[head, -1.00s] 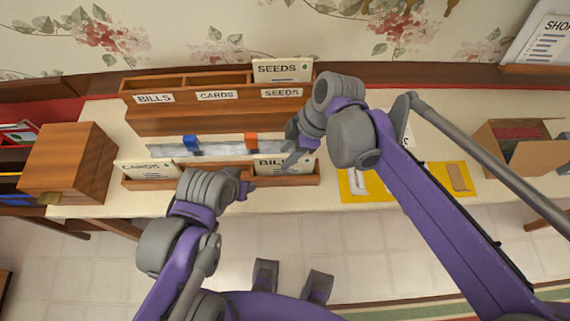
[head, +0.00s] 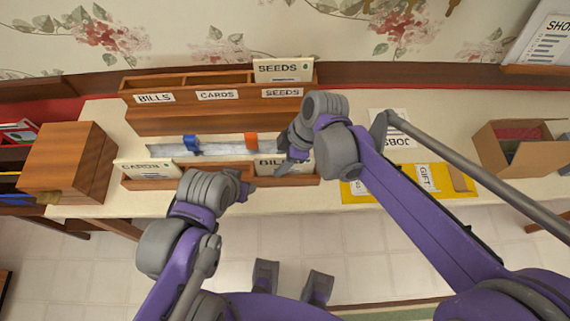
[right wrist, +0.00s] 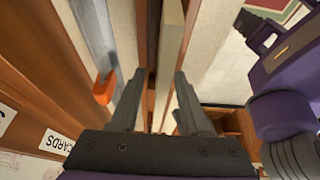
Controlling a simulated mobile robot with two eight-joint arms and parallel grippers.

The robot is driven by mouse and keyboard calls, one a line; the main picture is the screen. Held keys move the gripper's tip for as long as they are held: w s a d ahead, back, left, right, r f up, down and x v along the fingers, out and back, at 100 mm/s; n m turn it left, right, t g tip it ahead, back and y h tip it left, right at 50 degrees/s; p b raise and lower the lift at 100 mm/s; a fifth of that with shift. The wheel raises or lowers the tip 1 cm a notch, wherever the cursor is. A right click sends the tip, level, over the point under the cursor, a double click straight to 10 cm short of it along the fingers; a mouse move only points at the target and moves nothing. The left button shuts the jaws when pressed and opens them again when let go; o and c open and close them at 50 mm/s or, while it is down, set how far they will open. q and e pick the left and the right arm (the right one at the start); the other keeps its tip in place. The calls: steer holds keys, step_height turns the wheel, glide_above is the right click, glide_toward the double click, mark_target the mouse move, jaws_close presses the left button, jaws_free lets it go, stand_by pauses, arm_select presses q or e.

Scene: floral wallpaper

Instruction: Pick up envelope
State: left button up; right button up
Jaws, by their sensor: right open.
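A cream envelope marked BILLS (head: 268,163) stands in the right part of the low wooden front tray (head: 225,181); my right gripper partly covers its label. My right gripper (head: 286,163) is just over it, fingers pointing down. In the right wrist view the open fingers (right wrist: 158,76) have the envelope's pale top edge (right wrist: 171,42) between them, not clamped. An envelope marked CARDS (head: 148,170) stands at the tray's left end. A SEEDS envelope (head: 281,70) stands in the rear organizer. My left gripper (head: 246,191) is near the tray's front; its jaw opening is unclear.
The rear wooden organizer (head: 218,118) has slots labelled BILLS, CARDS and SEEDS. A metal rail (head: 220,146) with blue and orange sliders lies before it. A yellow mat (head: 355,191), a JOBS envelope (head: 398,143) and an open box (head: 490,150) are right; a wooden box (head: 68,158) is left.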

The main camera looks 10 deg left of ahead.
steer(key=shift+f, duration=0.1)
steer(key=shift+c, duration=0.2)
jaws_close()
stand_by(0.5)
